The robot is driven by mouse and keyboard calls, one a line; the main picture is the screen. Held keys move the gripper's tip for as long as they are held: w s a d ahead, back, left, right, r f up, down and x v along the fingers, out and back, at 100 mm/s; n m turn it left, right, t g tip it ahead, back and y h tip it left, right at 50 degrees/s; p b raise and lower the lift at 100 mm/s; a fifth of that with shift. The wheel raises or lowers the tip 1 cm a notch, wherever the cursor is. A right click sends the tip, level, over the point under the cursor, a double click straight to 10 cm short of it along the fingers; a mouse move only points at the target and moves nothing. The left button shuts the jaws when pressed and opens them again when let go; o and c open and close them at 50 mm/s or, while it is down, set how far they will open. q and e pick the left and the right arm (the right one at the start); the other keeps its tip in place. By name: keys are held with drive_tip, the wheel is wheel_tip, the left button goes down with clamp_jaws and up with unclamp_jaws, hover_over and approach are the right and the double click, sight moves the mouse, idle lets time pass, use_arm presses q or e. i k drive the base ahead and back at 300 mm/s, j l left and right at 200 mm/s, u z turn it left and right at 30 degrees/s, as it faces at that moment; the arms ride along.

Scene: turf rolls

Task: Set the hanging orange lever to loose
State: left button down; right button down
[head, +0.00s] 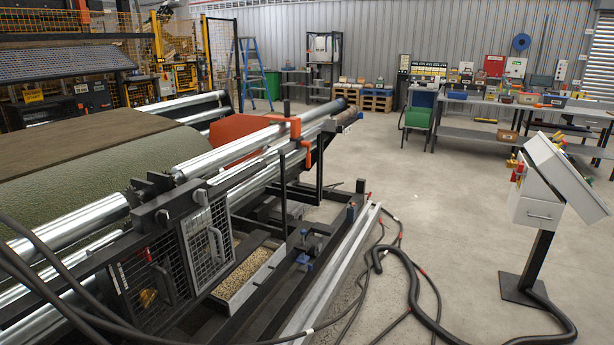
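An orange lever (309,151) hangs down beside the dark post near the far end of the metal rollers (238,155). Its upper part joins an orange bracket (293,127) that sits across the rollers. The lever is small in the head view, and I cannot tell its exact setting. Neither of my grippers is in view.
The roller machine with a green turf sheet (95,165) fills the left. Mesh guards (206,240) stand at its front. Black hoses (415,290) lie on the floor. A control box on a stand (540,210) is at right.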

sight(306, 144)
drive_tip(key=i+l+u, duration=0.1)
drive_tip(key=i+l, duration=0.2)
drive_tip(key=i, duration=0.4)
drive_tip(key=i+l, duration=0.35)
drive_tip(key=i, duration=0.3)
drive_tip(key=i+l+u, duration=0.15)
drive_tip(key=i+l, duration=0.2)
drive_tip(key=i, duration=0.35)
drive_tip(key=i+l, duration=0.45)
drive_tip(key=i, duration=0.2)
drive_tip(key=i+l+u, duration=0.15)
drive_tip(key=i+l, duration=0.25)
drive_tip(key=i, duration=0.25)
